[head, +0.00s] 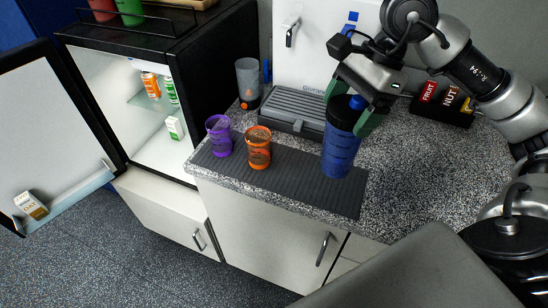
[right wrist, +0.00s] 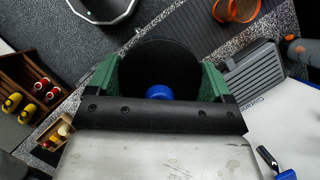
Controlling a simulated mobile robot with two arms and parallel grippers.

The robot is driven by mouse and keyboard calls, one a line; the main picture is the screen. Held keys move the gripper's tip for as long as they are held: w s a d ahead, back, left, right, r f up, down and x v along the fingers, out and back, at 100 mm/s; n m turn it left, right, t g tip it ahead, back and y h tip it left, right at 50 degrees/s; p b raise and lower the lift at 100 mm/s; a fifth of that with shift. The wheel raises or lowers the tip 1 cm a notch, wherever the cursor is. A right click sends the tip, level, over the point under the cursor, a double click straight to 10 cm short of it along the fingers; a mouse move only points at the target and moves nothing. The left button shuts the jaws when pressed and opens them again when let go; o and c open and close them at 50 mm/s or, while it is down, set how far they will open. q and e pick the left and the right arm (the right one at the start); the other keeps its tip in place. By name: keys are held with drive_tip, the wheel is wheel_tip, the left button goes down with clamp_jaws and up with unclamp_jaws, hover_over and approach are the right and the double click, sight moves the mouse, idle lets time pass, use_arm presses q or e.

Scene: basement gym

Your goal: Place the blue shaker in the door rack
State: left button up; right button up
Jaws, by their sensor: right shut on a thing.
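The blue shaker (head: 341,142) has a black lid and stands upright at the counter's dark ribbed mat. My right gripper (head: 357,108) is shut on its top from above, with a green finger on either side of the lid. In the right wrist view the black lid (right wrist: 160,68) with its blue cap sits between the green fingers (right wrist: 159,82). I cannot tell whether the shaker's base touches the mat. The door rack (head: 72,203) is a pale shelf on the open fridge door at the far left, holding a carton (head: 31,205) at its left end. My left gripper is not in view.
A purple cup (head: 219,136) and an orange cup (head: 258,147) stand on the mat (head: 300,183) left of the shaker. Behind are a grey grill (head: 290,108) and a clear shaker (head: 248,80). A snack box (head: 442,103) stands right. The open fridge (head: 150,110) holds bottles and a carton.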

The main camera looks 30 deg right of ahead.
drive_tip(key=shift+w+r, duration=0.15)
drive_tip(key=shift+w+a+p, duration=0.1)
drive_tip(key=shift+w+p, duration=0.2)
drive_tip(key=shift+w, duration=0.05)
drive_tip(key=w+a+f+p, duration=0.4)
drive_tip(key=w+f, duration=0.5)
drive_tip(key=f, duration=0.2)
drive_tip(key=shift+w+p, duration=0.35)
drive_tip(key=shift+p, duration=0.05)
drive_tip(key=shift+a, duration=0.1)
drive_tip(key=shift+f, duration=0.15)
drive_tip(key=o, duration=1.4)
